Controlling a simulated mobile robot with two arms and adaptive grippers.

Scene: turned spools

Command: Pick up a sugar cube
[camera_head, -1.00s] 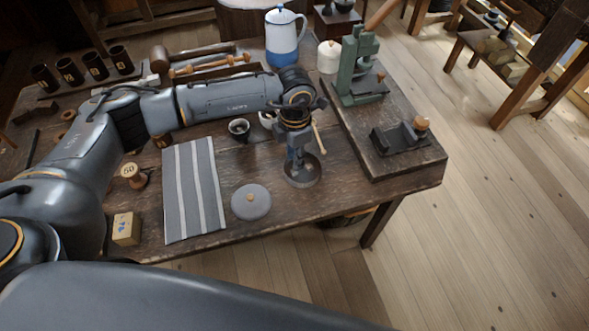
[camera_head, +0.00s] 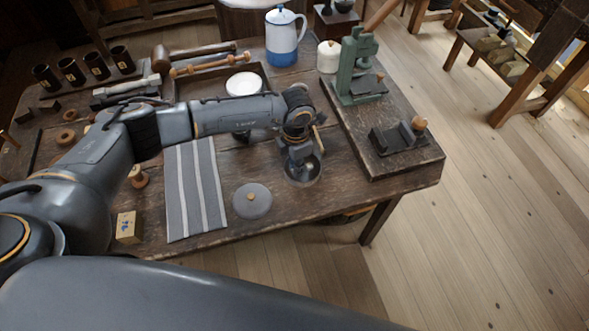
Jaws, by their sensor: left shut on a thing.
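My left gripper (camera_head: 303,161) points down at the dark round bowl (camera_head: 303,178) on the table. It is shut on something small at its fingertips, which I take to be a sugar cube. The fingers cover it, so I cannot see the cube itself. The bowl's contents are mostly hidden by the gripper and its rim. A grey round lid with a wooden knob (camera_head: 252,201) lies on the table just left of the bowl. My right gripper is not in view.
A striped grey cloth (camera_head: 196,190) lies left of the lid. A green press (camera_head: 358,72) stands on a board (camera_head: 410,158) at the right. A blue and white pot (camera_head: 282,40) stands behind. A wooden block (camera_head: 129,228) is at front left. The table's front edge is close.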

